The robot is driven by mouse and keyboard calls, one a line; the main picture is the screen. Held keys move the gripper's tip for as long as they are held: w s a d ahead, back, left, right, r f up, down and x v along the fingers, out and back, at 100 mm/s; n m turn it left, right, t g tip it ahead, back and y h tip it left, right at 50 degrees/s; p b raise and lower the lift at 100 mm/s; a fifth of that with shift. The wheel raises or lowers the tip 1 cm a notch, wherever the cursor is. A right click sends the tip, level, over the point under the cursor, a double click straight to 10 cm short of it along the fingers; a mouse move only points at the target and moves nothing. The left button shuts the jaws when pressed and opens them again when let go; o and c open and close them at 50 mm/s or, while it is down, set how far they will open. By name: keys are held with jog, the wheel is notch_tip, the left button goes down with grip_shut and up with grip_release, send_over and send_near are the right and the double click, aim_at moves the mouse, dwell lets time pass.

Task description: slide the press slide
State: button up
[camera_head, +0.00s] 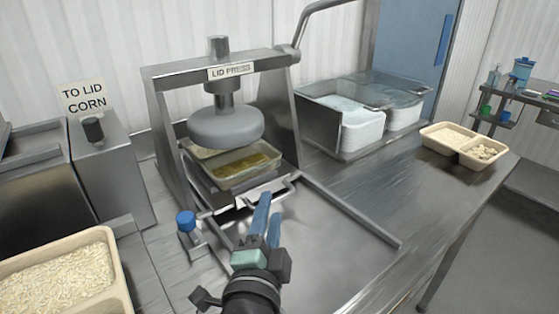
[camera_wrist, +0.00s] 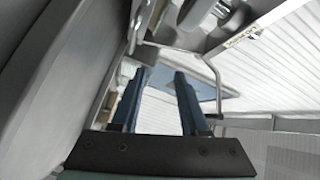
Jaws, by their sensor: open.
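The lid press (camera_head: 228,75) is a grey metal frame with a "LID PRESS" label and a round grey press head (camera_head: 226,127). Under the head, the press slide (camera_head: 240,194) holds a clear tray of yellowish food (camera_head: 245,168). The slide has a bar handle at its front, and rails run from it over the bench. My gripper (camera_head: 268,220) has blue fingers and is just in front of the slide handle, apart or touching I cannot tell. In the wrist view my gripper (camera_wrist: 160,95) shows its two fingers spread with nothing gripped between them.
A blue-topped knob (camera_head: 185,220) stands left of the slide. A beige tray of rice (camera_head: 60,280) is at the lower left. A "TO LID CORN" sign (camera_head: 84,97) stands behind.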

aim_at(279, 201)
jog(key=f+m+p, duration=0.1)
jog(key=f+m+g+p, duration=0.1)
jog(key=f, duration=0.1)
jog(key=shift+s+a, duration=0.15)
jog(key=shift+s, duration=0.25)
jog(key=shift+f+m+g+p, duration=0.3)
jog(key=shift+w+f, duration=0.15)
jog(key=x, duration=1.1)
jog(key=shift+w, duration=0.3)
grip_shut()
dwell(0.3)
